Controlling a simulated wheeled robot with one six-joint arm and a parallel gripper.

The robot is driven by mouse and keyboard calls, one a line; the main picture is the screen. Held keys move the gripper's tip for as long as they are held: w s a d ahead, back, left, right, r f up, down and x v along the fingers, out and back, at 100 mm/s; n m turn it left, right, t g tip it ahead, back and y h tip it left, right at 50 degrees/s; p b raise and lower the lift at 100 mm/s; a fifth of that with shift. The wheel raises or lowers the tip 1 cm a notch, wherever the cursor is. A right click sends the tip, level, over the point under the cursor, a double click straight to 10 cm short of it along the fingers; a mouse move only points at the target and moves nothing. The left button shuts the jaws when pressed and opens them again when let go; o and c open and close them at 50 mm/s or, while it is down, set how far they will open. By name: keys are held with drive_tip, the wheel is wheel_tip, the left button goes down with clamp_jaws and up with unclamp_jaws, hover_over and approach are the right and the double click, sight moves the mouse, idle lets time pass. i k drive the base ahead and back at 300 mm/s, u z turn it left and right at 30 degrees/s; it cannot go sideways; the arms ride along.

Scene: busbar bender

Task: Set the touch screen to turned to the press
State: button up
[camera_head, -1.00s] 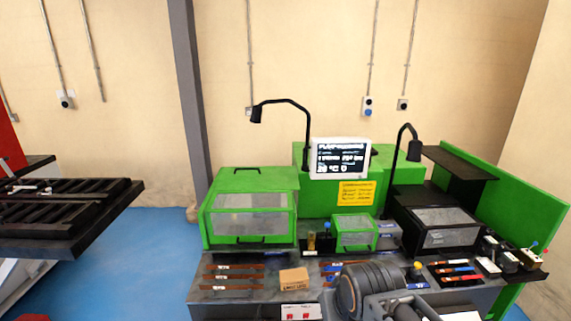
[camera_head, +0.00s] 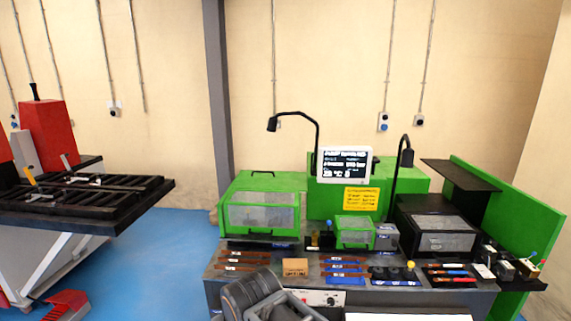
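The touch screen (camera_head: 344,164) is a white-framed panel with a dark display and white text. It stands upright above the green machine body at the back of the bench, facing roughly towards me. A large green box with a clear window (camera_head: 262,211) stands to its left, and a dark box with a window (camera_head: 443,233) to its right; which one is the press I cannot tell. My arm (camera_head: 262,297) shows at the bottom of the view, well below and in front of the screen. Its fingertips are not visible.
Two black gooseneck lamps (camera_head: 317,136) (camera_head: 397,178) stand on either side of the screen. A yellow notice (camera_head: 361,198) is below it. Copper bars, a cardboard box (camera_head: 295,267) and small tools cover the bench front. A black slatted table (camera_head: 92,199) stands at left, with blue floor between.

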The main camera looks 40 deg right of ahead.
sight(335, 164)
drive_tip(key=u, duration=0.25)
drive_tip(key=i, duration=0.9)
drive_tip(key=z, duration=0.75)
drive_tip(key=i, duration=0.65)
drive_tip(key=z, duration=0.65)
